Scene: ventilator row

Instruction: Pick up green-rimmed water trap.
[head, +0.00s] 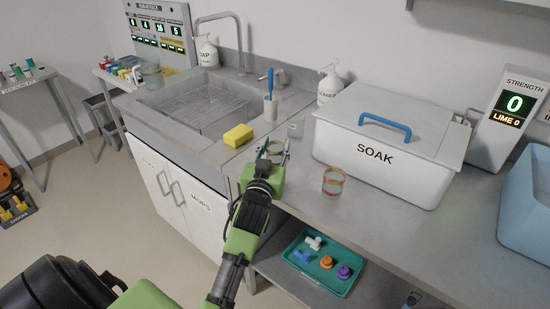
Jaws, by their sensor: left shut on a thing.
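My left gripper (273,150) reaches over the counter near the sink's right side. Its fingers are shut on a small clear cup, the water trap (275,147), which is partly hidden by the fingers. Its rim looks greenish, but it is too small to be sure. I cannot tell whether the trap still touches the counter. A similar clear cup with an orange-red rim (333,181) stands on the counter to the right of the gripper, apart from it. My right gripper is not in view.
A white SOAK bin (385,165) with a blue-handled lid stands right of the gripper. A yellow sponge (238,136) and a brush holder (270,108) stand near the sink (195,105). A teal tray (318,276) of small parts lies on the shelf below.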

